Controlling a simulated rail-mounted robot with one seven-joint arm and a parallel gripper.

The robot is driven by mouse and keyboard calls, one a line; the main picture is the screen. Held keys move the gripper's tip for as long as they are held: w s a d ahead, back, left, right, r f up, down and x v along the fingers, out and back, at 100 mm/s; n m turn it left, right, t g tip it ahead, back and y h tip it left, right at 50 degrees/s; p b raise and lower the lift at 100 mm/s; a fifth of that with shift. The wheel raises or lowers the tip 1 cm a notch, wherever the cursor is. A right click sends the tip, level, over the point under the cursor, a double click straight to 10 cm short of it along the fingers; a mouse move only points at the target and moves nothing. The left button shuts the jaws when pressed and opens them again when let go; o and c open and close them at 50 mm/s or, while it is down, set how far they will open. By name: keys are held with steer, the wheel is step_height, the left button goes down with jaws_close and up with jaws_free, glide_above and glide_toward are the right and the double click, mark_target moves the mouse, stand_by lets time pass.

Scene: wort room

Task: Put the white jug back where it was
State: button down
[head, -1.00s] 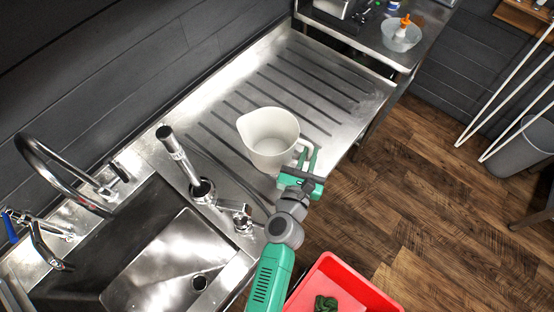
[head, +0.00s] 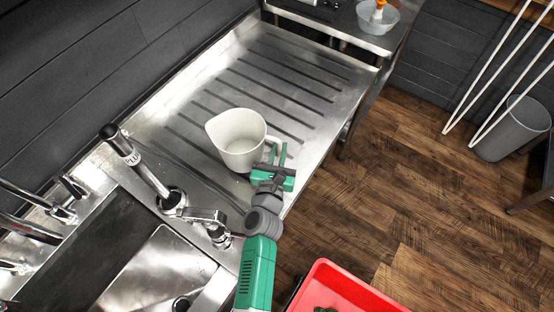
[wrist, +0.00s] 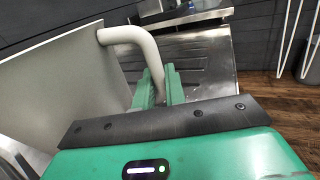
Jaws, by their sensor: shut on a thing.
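The white jug (head: 237,138) is upright over the near part of the ribbed steel drainboard (head: 290,75), its open mouth facing up and its spout to the left. I cannot tell whether its base touches the board. My gripper (head: 276,160) is at the jug's right side, shut on its handle. In the wrist view, the green fingers (wrist: 160,88) close around the lower part of the jug's curved handle (wrist: 140,42), and the jug's wall (wrist: 70,85) fills the left side.
A sink (head: 150,270) with a tap (head: 140,165) lies left of the jug. A red crate (head: 345,285) stands at the lower right. A side table at the back holds a clear bowl (head: 378,18). The drainboard beyond the jug is clear.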

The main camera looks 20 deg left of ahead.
steer(key=shift+f+b, duration=0.75)
steer(key=shift+f, duration=0.8)
steer(key=shift+f, duration=0.1)
steer(key=shift+f, duration=0.15)
steer(key=c, duration=1.5)
jaws_free()
steer(key=shift+o, duration=0.2)
steer(key=shift+r, duration=0.2)
steer(key=shift+s, duration=0.35)
steer(key=s, duration=0.3)
steer(key=s+d+p, duration=0.1)
steer(key=s, duration=0.3)
steer(key=s+p, duration=0.1)
steer(key=s, duration=0.3)
steer(key=shift+s+d, duration=0.15)
steer(key=shift+d, duration=0.25)
